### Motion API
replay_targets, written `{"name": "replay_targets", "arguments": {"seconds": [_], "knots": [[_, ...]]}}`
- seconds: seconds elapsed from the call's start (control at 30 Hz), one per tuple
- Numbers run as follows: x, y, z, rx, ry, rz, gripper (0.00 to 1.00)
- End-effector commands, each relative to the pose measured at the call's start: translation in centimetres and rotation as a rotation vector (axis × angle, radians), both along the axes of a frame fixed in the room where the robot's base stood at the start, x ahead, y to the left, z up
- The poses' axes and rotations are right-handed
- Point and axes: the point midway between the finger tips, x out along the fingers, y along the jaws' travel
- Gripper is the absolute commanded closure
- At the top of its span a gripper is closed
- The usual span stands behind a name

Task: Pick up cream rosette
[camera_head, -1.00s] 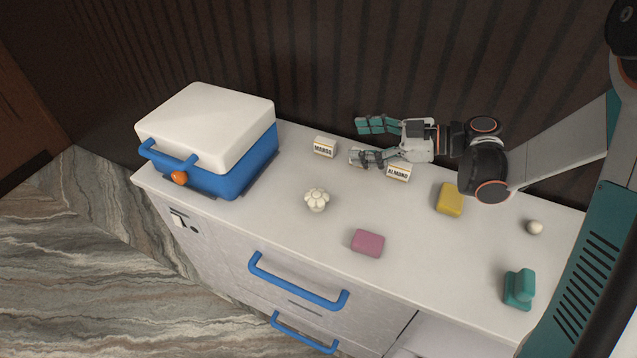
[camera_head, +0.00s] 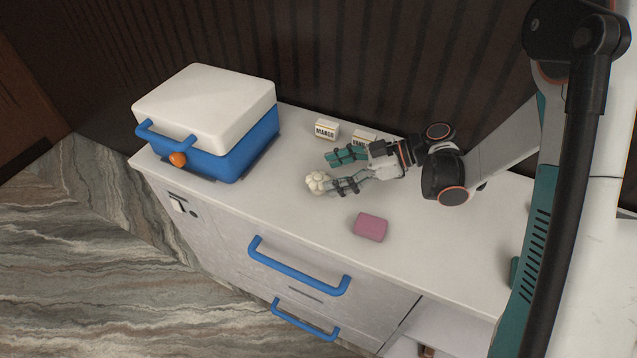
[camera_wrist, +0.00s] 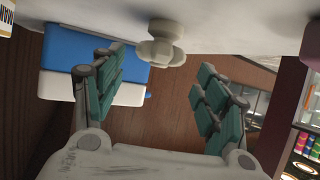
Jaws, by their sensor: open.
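The cream rosette (camera_head: 318,183) is a small lobed piece on the white counter, left of the middle in the head view. In the wrist view the rosette (camera_wrist: 162,43) shows at the top centre, ahead of and between the spread fingers. My gripper (camera_head: 338,170) is open, low over the counter, with its fingers pointing left at the rosette. The near finger's tip is close beside the rosette; I cannot tell whether they touch. In the wrist view my gripper (camera_wrist: 160,85) has nothing between its teal finger pads.
A blue box with a white lid (camera_head: 205,115) stands at the counter's left end. A MANGO label block (camera_head: 326,129) and a partly hidden label block (camera_head: 364,138) stand behind my gripper. A pink block (camera_head: 370,227) lies in front. The counter between the rosette and the blue box is clear.

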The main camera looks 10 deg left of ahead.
Motion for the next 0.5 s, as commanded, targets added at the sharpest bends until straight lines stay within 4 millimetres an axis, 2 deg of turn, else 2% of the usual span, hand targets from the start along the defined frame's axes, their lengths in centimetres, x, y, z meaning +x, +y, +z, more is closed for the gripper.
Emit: {"name": "replay_targets", "arguments": {"seconds": [0.33,0.5], "knots": [[-0.1,3.9,-2.3,0.0,0.0,0.004,0.33],[-0.1,4.4,-2.4,0.0,0.0,0.001,0.33]]}}
